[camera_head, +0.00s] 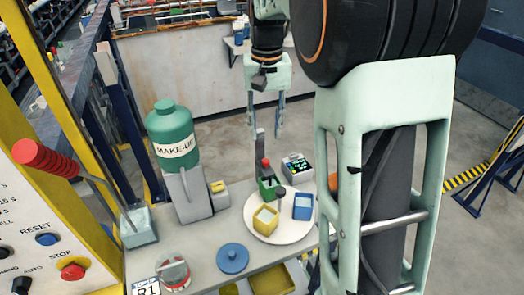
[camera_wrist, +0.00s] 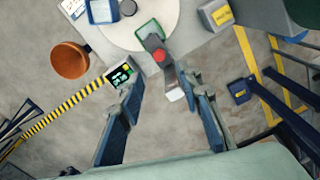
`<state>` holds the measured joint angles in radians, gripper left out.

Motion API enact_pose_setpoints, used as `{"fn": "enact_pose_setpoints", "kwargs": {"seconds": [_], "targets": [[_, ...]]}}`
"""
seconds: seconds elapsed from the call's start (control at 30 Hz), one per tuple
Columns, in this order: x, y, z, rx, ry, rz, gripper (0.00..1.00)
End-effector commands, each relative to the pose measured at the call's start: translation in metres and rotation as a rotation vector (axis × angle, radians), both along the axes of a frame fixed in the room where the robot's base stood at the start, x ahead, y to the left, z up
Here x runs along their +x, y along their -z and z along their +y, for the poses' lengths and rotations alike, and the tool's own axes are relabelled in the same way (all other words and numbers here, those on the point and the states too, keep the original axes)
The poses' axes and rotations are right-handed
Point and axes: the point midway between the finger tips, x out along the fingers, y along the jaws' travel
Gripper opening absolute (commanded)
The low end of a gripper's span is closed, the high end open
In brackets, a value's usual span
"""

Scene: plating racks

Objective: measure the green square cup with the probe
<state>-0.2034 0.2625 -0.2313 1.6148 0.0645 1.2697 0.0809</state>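The green square cup (camera_head: 268,191) stands on a white round plate (camera_head: 292,234), beside a yellow square cup (camera_head: 265,218) and a blue square cup (camera_head: 302,206). In the wrist view the green cup's rim (camera_wrist: 150,27) shows at the top. A red-topped piece (camera_head: 265,163), possibly the probe, is at a grey upright stand (camera_head: 260,143) just behind the green cup; its lower end is hidden. A meter with a lit display (camera_head: 297,166) stands to the right. My gripper (camera_head: 265,122) points down above and behind the stand, its fingers apart and empty; they also show in the wrist view (camera_wrist: 162,88).
A green MAKE-UP bottle (camera_head: 173,135) stands on a grey block at left. A control panel (camera_head: 45,215) is at far left.

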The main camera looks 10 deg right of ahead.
Motion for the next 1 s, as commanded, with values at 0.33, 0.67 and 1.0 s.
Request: {"fn": "enact_pose_setpoints", "kwargs": {"seconds": [0.33, 0.67, 1.0], "targets": [[-0.002, 0.066, 0.000, -0.001, -0.001, 0.006, 0.33], [-0.001, 0.096, 0.000, -0.002, -0.003, 0.002, 0.33], [-0.001, 0.097, 0.000, -0.002, -0.003, 0.001, 0.24]]}}
